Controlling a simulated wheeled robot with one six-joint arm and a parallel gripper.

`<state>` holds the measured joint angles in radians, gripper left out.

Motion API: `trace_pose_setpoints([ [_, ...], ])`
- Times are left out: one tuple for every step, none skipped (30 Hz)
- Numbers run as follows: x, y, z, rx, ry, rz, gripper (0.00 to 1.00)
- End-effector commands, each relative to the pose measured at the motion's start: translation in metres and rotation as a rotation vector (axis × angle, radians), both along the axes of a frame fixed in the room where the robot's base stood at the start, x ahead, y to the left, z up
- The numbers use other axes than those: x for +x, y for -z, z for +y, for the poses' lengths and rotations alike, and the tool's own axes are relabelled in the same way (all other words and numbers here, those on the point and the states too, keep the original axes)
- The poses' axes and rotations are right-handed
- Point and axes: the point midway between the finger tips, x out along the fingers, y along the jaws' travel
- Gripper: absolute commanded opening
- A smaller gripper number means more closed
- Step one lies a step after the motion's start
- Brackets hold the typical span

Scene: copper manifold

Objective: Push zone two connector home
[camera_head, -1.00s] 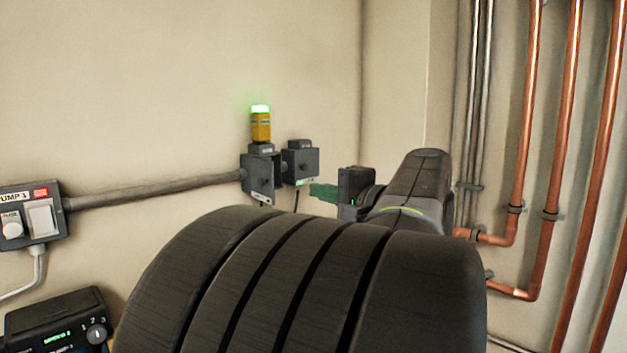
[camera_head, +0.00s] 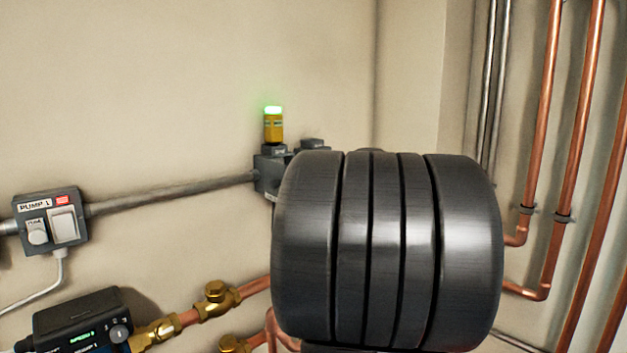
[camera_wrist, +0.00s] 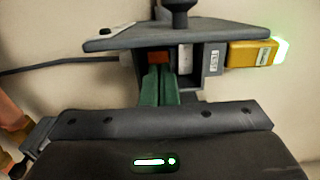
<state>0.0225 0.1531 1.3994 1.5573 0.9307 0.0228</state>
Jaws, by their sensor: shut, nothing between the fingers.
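In the wrist view, which is turned sideways, the green fingers of my gripper (camera_wrist: 161,88) are closed together, with nothing seen between them. The block may be the zone two connector, but I see no readable zone label. I cannot tell whether the tips touch it or how deep it sits. In the head view, my arm hides the gripper and the connector. Part of the grey box (camera_head: 266,172) on the wall shows there.
A yellow unit (camera_head: 273,127) with a lit green top stands on the wall box; it also shows in the wrist view (camera_wrist: 250,53). A grey cable (camera_wrist: 55,66) runs left from the connector area. Copper pipes (camera_head: 540,130) line the right. A PUMP 1 switch box (camera_head: 50,220) is at left.

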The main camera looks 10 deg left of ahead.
Motion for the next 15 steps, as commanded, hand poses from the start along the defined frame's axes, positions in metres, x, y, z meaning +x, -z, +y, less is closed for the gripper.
trace_pose_setpoints([
  [0.0033,-0.0015,0.0048,0.000,-0.003,0.001,0.00],
  [0.0046,-0.0014,0.0063,0.000,-0.002,0.001,0.00],
  [0.0061,-0.0012,0.0079,0.000,-0.001,0.000,0.00],
  [0.0070,-0.0010,0.0089,0.000,-0.001,0.000,0.00],
  [0.0076,-0.0008,0.0097,0.000,0.000,0.000,0.00],
  [0.0081,-0.0005,0.0104,0.000,0.000,0.000,0.00],
  [0.0084,-0.0003,0.0107,0.000,0.000,0.000,0.00],
  [0.0085,-0.0001,0.0109,0.000,0.000,0.000,0.00],
  [0.0085,0.0000,0.0109,0.000,0.000,0.000,0.00],
  [0.0085,0.0001,0.0109,0.000,0.000,0.000,0.00],
  [0.0084,0.0001,0.0108,0.000,0.000,0.000,0.00],
  [0.0084,0.0002,0.0107,0.000,0.000,0.000,0.00],
  [0.0084,0.0002,0.0107,0.000,0.000,0.000,0.00],
  [0.0084,0.0002,0.0107,0.000,0.000,0.000,0.00],
  [0.0084,0.0002,0.0107,0.000,0.000,0.000,0.00],
])
